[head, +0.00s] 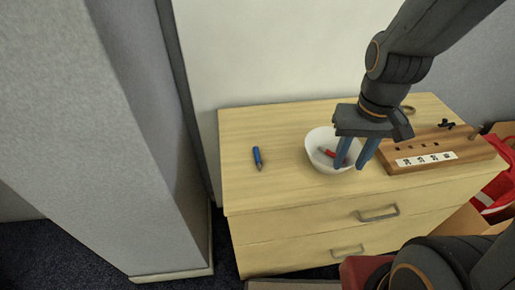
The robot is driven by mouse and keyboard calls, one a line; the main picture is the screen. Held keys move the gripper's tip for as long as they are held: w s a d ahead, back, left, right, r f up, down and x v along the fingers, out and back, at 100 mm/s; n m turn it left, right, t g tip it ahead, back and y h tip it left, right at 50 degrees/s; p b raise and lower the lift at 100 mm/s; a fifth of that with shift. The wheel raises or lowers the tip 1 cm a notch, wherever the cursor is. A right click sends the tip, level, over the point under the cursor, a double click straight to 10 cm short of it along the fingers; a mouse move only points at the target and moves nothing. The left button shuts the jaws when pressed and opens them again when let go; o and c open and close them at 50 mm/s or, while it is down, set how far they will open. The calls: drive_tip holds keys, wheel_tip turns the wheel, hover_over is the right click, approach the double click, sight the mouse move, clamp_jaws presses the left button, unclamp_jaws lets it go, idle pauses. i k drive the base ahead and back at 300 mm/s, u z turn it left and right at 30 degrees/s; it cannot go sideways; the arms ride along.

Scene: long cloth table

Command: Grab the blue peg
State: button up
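The blue peg (257,158) lies alone on the left part of the wooden cabinet top, pointing roughly toward the front edge. It looks like a short pen or marker. My gripper (351,167) hangs over the right side of the white bowl, well to the right of the blue peg. Its two bluish fingers are apart, with nothing seen between them. The fingers and wrist hide part of the bowl and of the board behind.
The white bowl (314,148) holds a red object (328,153). A wooden board (440,160) with holes and a label strip stands at the right, with small dark items near it. The cabinet top (285,120) is clear around the blue peg. A grey partition (145,120) rises at the left.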

sight(256, 156)
drive_tip(key=u, duration=0.55)
drive_tip(key=k, duration=1.3)
drive_tip(key=u, duration=1.05)
drive_tip(key=i, duration=1.2)
drive_tip(key=z, duration=0.7)
drive_tip(key=i, duration=0.45)
drive_tip(key=z, duration=0.5)
